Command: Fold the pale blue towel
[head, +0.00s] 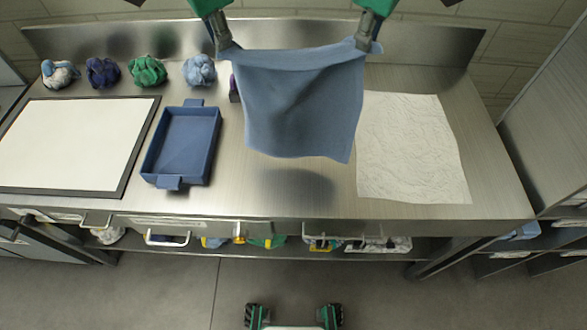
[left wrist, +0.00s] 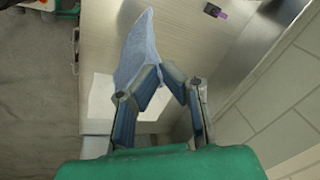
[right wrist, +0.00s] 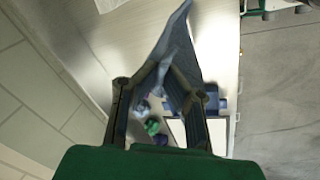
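The pale blue towel (head: 303,110) hangs spread out in the air above the steel counter, in the middle of the head view. My left gripper (head: 224,46) is shut on its upper left corner. My right gripper (head: 365,43) is shut on its upper right corner. The towel's lower edge hangs free and its shadow lies on the counter below. The towel also shows beyond the fingers in the left wrist view (left wrist: 138,50) and in the right wrist view (right wrist: 170,48).
A white textured cloth (head: 412,150) lies flat to the right. A blue tray (head: 182,145) and a dark-framed white board (head: 72,145) lie to the left. Several crumpled cloths, one green (head: 148,71), line the back left. The steel counter (head: 300,200) is clear in front.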

